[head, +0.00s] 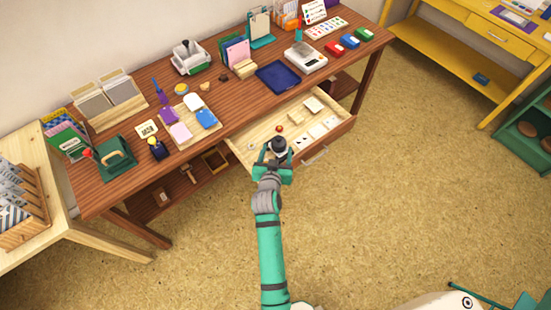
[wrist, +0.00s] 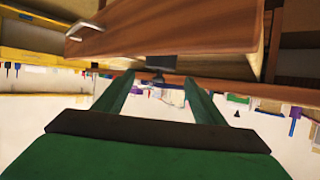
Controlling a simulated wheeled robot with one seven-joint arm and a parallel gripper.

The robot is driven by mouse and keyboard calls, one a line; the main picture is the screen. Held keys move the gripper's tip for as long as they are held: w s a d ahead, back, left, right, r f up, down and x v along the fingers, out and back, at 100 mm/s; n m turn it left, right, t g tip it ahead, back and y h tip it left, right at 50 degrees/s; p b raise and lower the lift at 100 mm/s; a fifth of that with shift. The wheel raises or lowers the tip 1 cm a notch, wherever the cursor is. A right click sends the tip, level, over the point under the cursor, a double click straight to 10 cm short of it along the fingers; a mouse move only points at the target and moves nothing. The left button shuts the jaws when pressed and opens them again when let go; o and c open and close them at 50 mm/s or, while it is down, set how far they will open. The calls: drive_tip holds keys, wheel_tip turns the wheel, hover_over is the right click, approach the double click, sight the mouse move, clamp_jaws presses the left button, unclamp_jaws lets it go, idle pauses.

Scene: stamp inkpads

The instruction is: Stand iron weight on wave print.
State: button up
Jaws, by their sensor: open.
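A dark, rounded object that looks like the iron weight (head: 278,144) is at the front left of the open drawer, at my gripper's tips. In the wrist view a dark block (wrist: 162,64), probably the same weight, shows just beyond the gap between the fingers. My gripper (head: 273,156) is open, and in the wrist view its two green fingers (wrist: 158,88) stand wide apart. Contact with the weight cannot be told. White cards with small dark marks (head: 316,131) lie in the drawer. Which one bears the wave print is too small to tell.
The pulled-out wooden drawer (head: 240,147) hangs under the brown desk (head: 226,105). It also holds a small red-orange item (head: 279,129) and pale blocks (head: 313,104). A dark blue pad (head: 278,76) and a scale (head: 306,58) stand on the desk above. The floor in front is clear.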

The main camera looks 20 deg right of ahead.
drive_tip(key=v, duration=0.4)
drive_tip(key=shift+s+a+r, duration=0.15)
drive_tip(key=shift+s+r, duration=0.05)
drive_tip(key=shift+s, duration=0.1)
drive_tip(key=s+a+f+n+y, duration=0.2)
drive_tip(key=s+a, duration=0.5)
drive_tip(key=s, duration=0.3)
drive_tip(key=s+a+r+n+t+y, duration=0.1)
drive_tip(key=s+r, duration=0.3)
drive_tip(key=s, duration=0.4)
drive_tip(key=s+a+r+n+t+y, duration=0.1)
drive_tip(key=s+a+r, duration=0.3)
drive_tip(key=s, duration=0.5)
drive_tip(key=s+a+r+n+t+y, duration=0.1)
drive_tip(key=s+a+r, duration=0.2)
drive_tip(key=s, duration=0.5)
drive_tip(key=shift+s+r+y, duration=0.15)
drive_tip(key=shift+r+y, duration=0.25)
